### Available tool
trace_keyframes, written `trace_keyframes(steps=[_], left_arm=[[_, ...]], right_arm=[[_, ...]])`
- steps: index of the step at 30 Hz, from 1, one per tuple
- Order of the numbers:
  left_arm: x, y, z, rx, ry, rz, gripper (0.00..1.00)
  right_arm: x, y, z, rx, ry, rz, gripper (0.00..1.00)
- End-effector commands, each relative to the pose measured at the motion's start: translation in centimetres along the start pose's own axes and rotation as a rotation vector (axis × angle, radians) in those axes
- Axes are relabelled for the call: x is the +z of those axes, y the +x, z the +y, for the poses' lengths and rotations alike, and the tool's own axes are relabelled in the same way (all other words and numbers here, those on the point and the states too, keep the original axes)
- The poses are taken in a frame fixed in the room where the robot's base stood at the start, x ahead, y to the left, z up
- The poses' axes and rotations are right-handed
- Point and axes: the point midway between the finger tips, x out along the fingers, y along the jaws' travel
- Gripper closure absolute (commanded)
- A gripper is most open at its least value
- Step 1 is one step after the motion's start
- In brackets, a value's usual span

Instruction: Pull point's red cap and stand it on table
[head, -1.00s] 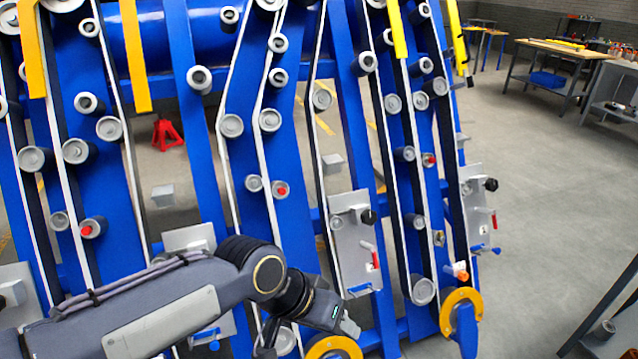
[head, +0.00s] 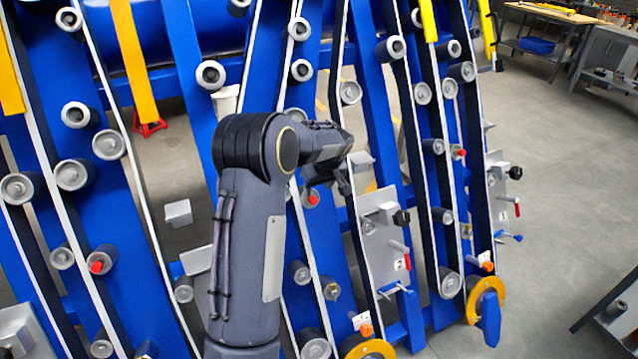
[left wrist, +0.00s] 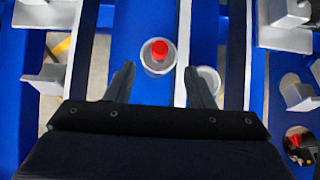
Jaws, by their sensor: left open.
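A small red cap (head: 313,198) sits on a grey round point on a blue upright, just below my left gripper (head: 335,184) in the head view. In the left wrist view this red cap (left wrist: 159,50) is at the top middle on its grey round point, in line with the gap between the open fingers of my left gripper (left wrist: 160,78). The fingers look empty and apart from the cap. Other red caps show at the left (head: 97,267) and right (head: 461,153). A wooden-topped table (head: 550,12) stands at the far right. My right gripper is not in view.
Grey rollers, pale belts and blue uprights crowd the chassis around my arm. A grey plate (head: 385,240) with a black knob and a red handle is to the right. Yellow rings (head: 486,300) sit low. A dark-framed bench edge (head: 612,315) is at lower right. Grey floor between is clear.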

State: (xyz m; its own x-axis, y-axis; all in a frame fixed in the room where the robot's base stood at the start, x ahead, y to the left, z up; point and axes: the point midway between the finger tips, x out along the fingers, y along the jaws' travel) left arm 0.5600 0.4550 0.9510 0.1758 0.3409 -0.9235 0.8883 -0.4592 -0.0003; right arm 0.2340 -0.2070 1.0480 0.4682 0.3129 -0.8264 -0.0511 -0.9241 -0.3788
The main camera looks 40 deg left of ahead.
Motion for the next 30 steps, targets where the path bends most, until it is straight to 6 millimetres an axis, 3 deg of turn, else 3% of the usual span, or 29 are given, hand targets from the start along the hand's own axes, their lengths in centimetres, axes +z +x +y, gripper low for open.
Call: trace_keyframes(steps=[15, 26, 30], left_arm=[[0.0, 6.8, 0.0, -0.002, 0.0, -0.001, 0.51], [0.0, 7.5, 0.0, 0.001, 0.001, 0.0, 0.51], [0.0, 7.5, 0.0, 0.0, 0.001, 0.0, 0.66]], right_arm=[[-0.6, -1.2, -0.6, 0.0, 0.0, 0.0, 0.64], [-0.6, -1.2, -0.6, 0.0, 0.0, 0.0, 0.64], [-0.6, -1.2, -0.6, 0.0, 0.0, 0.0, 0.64]])
